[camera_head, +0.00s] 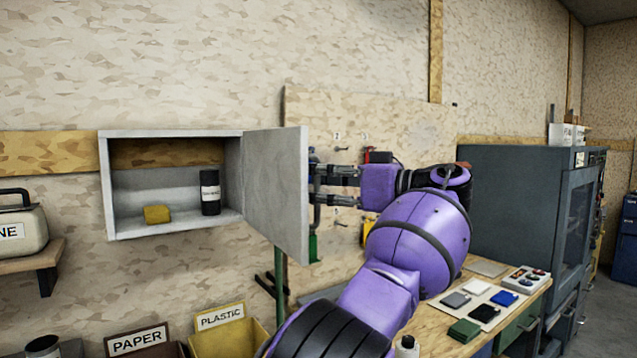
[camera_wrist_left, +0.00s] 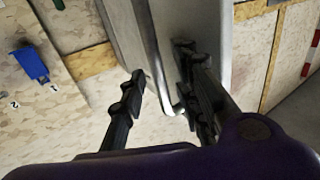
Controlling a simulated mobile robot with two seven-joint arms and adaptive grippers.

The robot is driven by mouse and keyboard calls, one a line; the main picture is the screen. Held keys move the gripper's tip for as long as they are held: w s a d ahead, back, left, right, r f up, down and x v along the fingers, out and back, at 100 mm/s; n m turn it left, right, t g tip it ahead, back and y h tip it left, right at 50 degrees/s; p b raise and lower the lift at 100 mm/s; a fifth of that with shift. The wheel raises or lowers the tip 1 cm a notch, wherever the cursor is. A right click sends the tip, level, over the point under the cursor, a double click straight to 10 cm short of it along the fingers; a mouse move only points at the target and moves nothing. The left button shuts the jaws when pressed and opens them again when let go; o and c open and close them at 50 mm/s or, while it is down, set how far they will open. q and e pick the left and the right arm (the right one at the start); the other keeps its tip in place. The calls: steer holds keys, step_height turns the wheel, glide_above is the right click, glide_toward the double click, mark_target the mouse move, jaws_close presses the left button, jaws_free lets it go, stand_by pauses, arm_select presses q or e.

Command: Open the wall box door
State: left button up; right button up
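The wall box (camera_head: 119,190) is a grey open-fronted cabinet on the wall, left of centre in the head view. Its flat grey door (camera_head: 277,195) is hinged on the right and stands swung well out from the box. My left gripper (camera_head: 316,180) is at the outer face of the door, on its right side. In the left wrist view the gripper (camera_wrist_left: 158,66) has its two fingers apart. A grey door edge and a curved metal handle (camera_wrist_left: 170,100) show between them, nearer the right finger. A gap shows beside the left finger. My right gripper is not in view.
A yellow block (camera_head: 157,214) and a dark can (camera_head: 210,192) stand inside the box. Below are the paper bin (camera_head: 137,341) and plastic bin (camera_head: 221,318). A workbench (camera_head: 440,335) with small items and a grey cabinet (camera_head: 510,200) stand at right.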

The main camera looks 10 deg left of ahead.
arm_select(q)
steer(key=shift+w+a, duration=0.1)
steer(key=shift+a, duration=0.1)
steer(key=v, duration=0.7)
steer(key=shift+d, duration=0.2)
steer(key=shift+d, duration=0.1)
